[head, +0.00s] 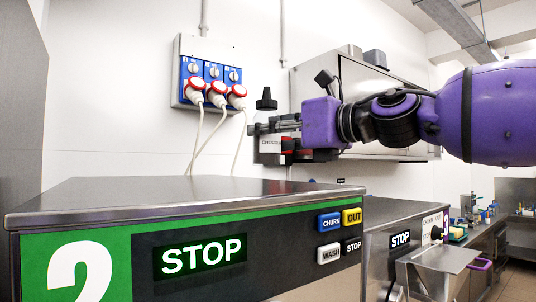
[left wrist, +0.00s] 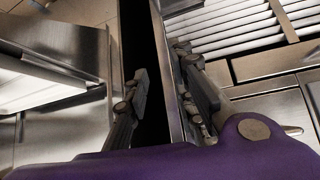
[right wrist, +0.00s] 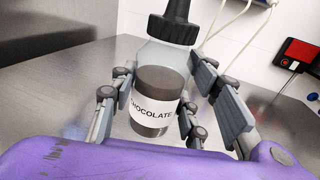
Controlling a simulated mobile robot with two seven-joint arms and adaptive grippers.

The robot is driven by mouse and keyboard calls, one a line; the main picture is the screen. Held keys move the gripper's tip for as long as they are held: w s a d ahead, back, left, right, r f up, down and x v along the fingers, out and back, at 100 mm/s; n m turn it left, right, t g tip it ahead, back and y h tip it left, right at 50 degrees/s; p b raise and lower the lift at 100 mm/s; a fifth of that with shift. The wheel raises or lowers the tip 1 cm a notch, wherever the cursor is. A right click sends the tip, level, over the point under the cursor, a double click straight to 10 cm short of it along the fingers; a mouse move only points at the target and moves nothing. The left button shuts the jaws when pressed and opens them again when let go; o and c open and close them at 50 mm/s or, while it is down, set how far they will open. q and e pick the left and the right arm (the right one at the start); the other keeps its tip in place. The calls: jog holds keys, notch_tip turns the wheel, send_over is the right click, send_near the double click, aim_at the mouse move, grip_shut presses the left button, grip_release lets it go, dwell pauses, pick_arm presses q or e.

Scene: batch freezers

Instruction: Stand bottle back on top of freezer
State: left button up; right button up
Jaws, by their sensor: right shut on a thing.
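The bottle is clear with dark brown contents, a black cap and a white label reading CHOCOLATE. It shows in the head view (head: 267,148) and the right wrist view (right wrist: 160,88), upright or nearly so. My right gripper (head: 280,140) is shut on the bottle's body, coming from the right; its fingers show on both sides of it in the right wrist view (right wrist: 160,105). The bottle's base appears above the steel top of freezer 2 (head: 150,190), with a gap in the head view. My left gripper (left wrist: 168,95) is open and empty, low by steel panels.
A blue socket panel (head: 212,72) with red and white plugs and hanging cables is on the wall behind. A steel wall cabinet (head: 355,85) is behind my right arm. A second freezer (head: 400,215) stands to the right. The top of freezer 2 looks clear.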

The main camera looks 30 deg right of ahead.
aim_at(279, 151)
jog(key=shift+w+f, duration=0.25)
notch_tip(279, 151, down, 3)
jog(key=shift+w, duration=0.1)
jog(key=shift+d+f, duration=0.1)
jog(key=shift+f, duration=0.05)
jog(key=o, duration=0.8)
jog(key=shift+f, duration=0.15)
jog(key=o, duration=0.4)
pick_arm(q)
jog(key=shift+s+a, duration=0.1)
jog(key=shift+s, duration=0.2)
jog(key=shift+w, duration=0.15)
